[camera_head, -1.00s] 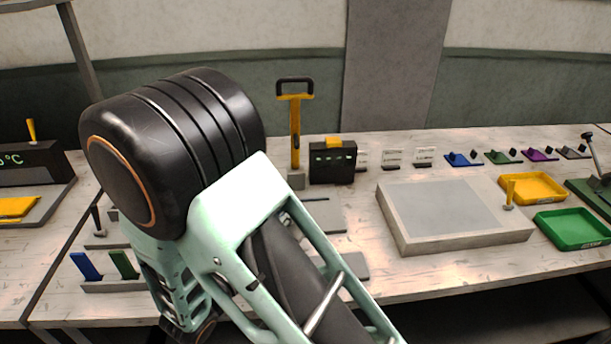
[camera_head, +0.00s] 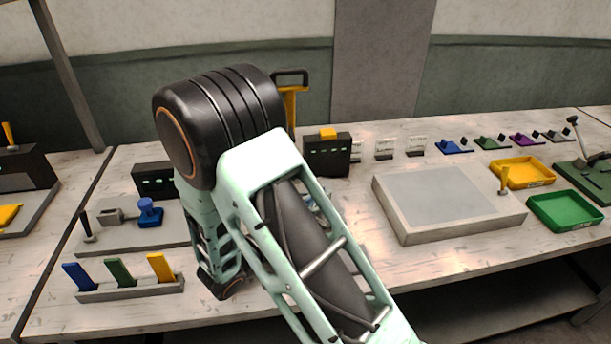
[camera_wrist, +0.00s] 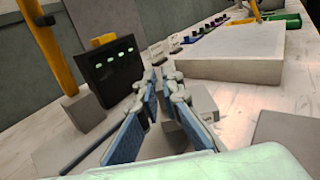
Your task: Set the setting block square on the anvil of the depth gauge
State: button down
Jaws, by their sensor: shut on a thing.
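In the wrist view my gripper (camera_wrist: 160,100) has its two blue-padded fingers shut on a grey piece, which I take to be the setting block (camera_wrist: 174,137); the fingers hide most of it. The depth gauge, as I take it, has a yellow post (camera_wrist: 48,45) on a grey foot (camera_wrist: 80,113), left of my gripper and apart from it, with a black display box (camera_wrist: 108,66) with green digits behind. I cannot tell which face is the anvil.
A pale grey block (camera_wrist: 204,100) stands right of my fingers. A large grey slab (camera_head: 450,205) lies to the right, with yellow (camera_head: 523,173) and green (camera_head: 565,211) trays beyond. A rack with blue, green and yellow tabs (camera_head: 130,288) stands front left.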

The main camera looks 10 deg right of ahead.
jog(key=r+p, duration=0.1)
jog(key=p, duration=0.1)
jog(key=r+n+t+y+p, duration=0.1)
jog(key=p, duration=0.1)
jog(key=r+n+t+y+p, duration=0.1)
jog(key=r+p, duration=0.1)
jog(key=shift+w+d+r+p, duration=0.1)
jog(key=shift+w+d+p, duration=0.05)
jog(key=shift+w+p, duration=0.15)
jog(key=r+n+t+y+p, duration=0.1)
jog(key=p, duration=0.1)
jog(key=n+t+y+p, duration=0.1)
jog(key=y+p, duration=0.1)
jog(key=p, duration=0.1)
jog(key=shift+s+r, duration=0.15)
jog(key=shift+r, duration=0.25)
jog(key=shift+s+n+t+p, duration=0.15)
jog(key=shift+n+t+p, duration=0.2)
jog(key=shift+p, duration=0.2)
